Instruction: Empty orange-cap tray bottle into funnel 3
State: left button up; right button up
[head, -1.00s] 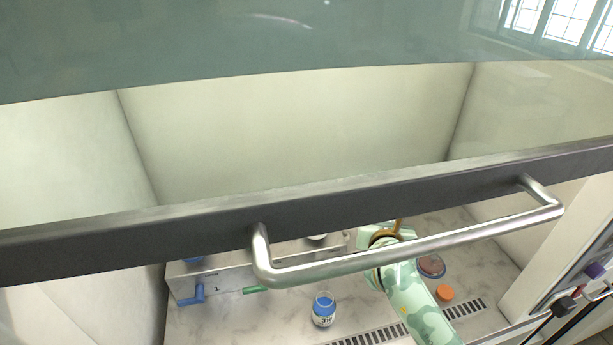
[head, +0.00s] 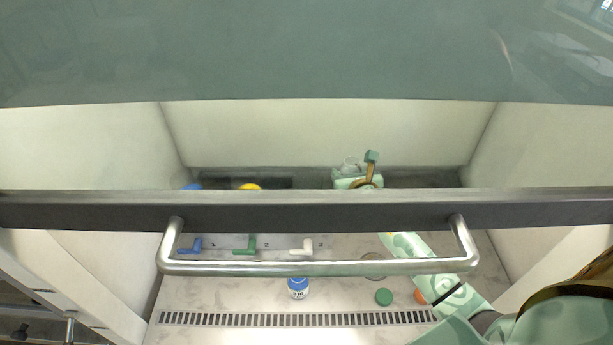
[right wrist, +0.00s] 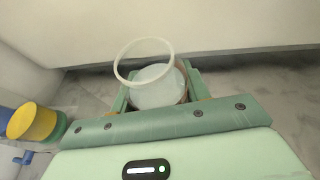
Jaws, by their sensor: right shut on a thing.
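My right gripper (head: 358,180) shows behind the sash rail at the back of the cabinet. It is shut on an open, clear bottle (head: 350,163). In the right wrist view, the round open mouth of this bottle (right wrist: 143,62) sits between the fingers (right wrist: 157,92); I cannot tell its contents. An orange cap (head: 420,296) lies loose on the worktop beside my right arm. The valve bar (head: 280,242) has blue, green and white handles; the white handle (head: 302,247) is by the number 3. The funnel 3 mouth is not clearly visible. My left gripper is not in view.
The sash rail (head: 320,210) and its steel handle (head: 320,268) cross in front of the work area. A blue-topped bottle (head: 298,288) and a green cap (head: 384,297) are on the worktop. A yellow round thing (right wrist: 36,122) is left of the gripper.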

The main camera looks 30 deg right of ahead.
jog(key=shift+r, duration=0.25)
jog(key=shift+a+r+n+p, duration=0.2)
jog(key=shift+r+n+p, duration=0.15)
jog(key=shift+p, duration=0.2)
jog(key=shift+w+a+r+n+h+p, duration=0.1)
jog(key=shift+a+r+n+h+p, duration=0.1)
jog(key=shift+r+n+h+p, duration=0.25)
jog(key=shift+a+r+n+h+p, duration=0.15)
jog(key=shift+r+n+h+p, duration=0.1)
jog(key=shift+r, duration=0.3)
jog(key=shift+w+a+r+n+h+p, duration=0.1)
jog(key=shift+a+r+n+h+p, duration=0.3)
jog(key=shift+r, duration=0.35)
jog(key=shift+w+a+r+n+h, duration=0.1)
jog(key=shift+a+r+n+h, duration=0.25)
jog(key=shift+r+n, duration=0.2)
jog(key=shift+w+a+r+n+h, duration=0.1)
jog(key=shift+a+r+n+h, duration=0.2)
jog(key=shift+r+n, duration=0.25)
jog(key=shift+a+r, duration=0.15)
